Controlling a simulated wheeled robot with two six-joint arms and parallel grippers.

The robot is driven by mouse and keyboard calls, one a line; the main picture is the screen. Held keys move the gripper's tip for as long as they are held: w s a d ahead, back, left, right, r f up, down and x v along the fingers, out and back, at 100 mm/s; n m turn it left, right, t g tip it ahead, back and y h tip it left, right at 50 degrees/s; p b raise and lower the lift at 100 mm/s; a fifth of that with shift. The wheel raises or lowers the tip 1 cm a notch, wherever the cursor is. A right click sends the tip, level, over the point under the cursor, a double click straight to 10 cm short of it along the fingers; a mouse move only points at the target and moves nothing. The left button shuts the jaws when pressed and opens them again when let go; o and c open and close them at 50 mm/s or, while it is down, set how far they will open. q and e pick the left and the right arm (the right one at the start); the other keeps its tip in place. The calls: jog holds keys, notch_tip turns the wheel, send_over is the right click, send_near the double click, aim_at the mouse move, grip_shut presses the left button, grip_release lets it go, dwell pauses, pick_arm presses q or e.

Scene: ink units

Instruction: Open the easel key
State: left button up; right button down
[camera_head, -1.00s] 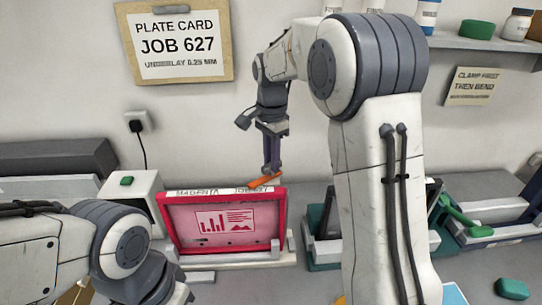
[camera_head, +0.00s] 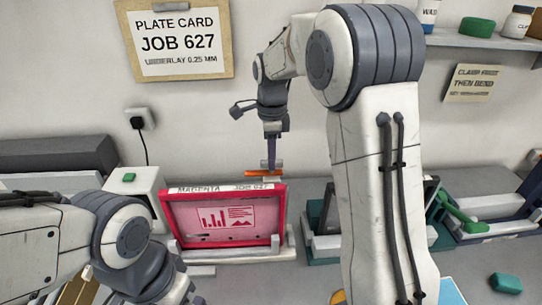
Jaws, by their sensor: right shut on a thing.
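The easel key is most likely the orange bar (camera_head: 258,173) just above the top edge of the magenta plate (camera_head: 228,219). My right gripper (camera_head: 271,168) points down from above and is shut on the orange bar. The bar now lies nearly level in the picture.
A white box with a green button (camera_head: 128,177) stands left of the plate. A green-handled device (camera_head: 462,214) stands at the right. A green block (camera_head: 507,283) lies at the front right. A plate card (camera_head: 180,42) hangs on the wall.

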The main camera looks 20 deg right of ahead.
jog(key=shift+w+r, duration=0.1)
jog(key=shift+r, duration=0.05)
jog(key=c, duration=0.8)
grip_release()
jog(key=shift+o, duration=0.2)
notch_tip(320, 180, up, 10)
jog(key=b, duration=0.1)
jog(key=shift+r+b, duration=0.15)
jog(key=shift+b, duration=0.2)
